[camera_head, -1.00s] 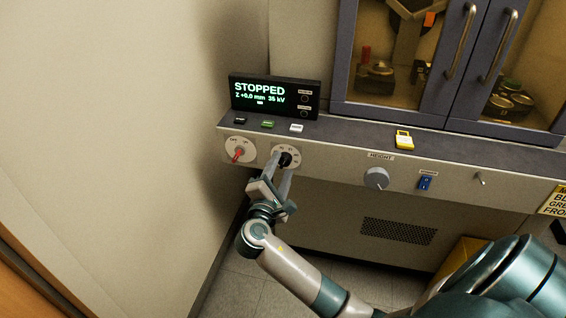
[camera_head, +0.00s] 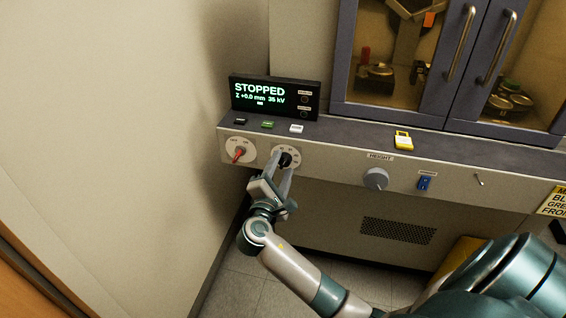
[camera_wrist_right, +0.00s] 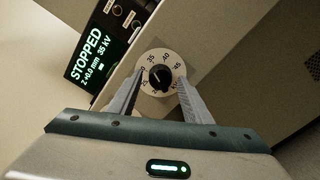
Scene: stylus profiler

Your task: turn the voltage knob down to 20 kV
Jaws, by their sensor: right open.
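The black voltage knob (camera_head: 285,160) sits on a white round dial on the console front. In the right wrist view the knob (camera_wrist_right: 160,75) shows between my fingers, with scale numbers such as 35, 40 and 45 around it. The display (camera_head: 275,97) reads STOPPED, Z +0.0 mm, 35 kV. My right gripper (camera_head: 281,170) is open, with one fingertip on each side of the knob. I cannot tell whether the fingers touch it. My left gripper is not in view.
A red-handled rotary switch (camera_head: 239,153) is left of the knob. A grey HEIGHT knob (camera_head: 376,179), a blue rocker switch (camera_head: 424,183) and a small toggle are to the right.

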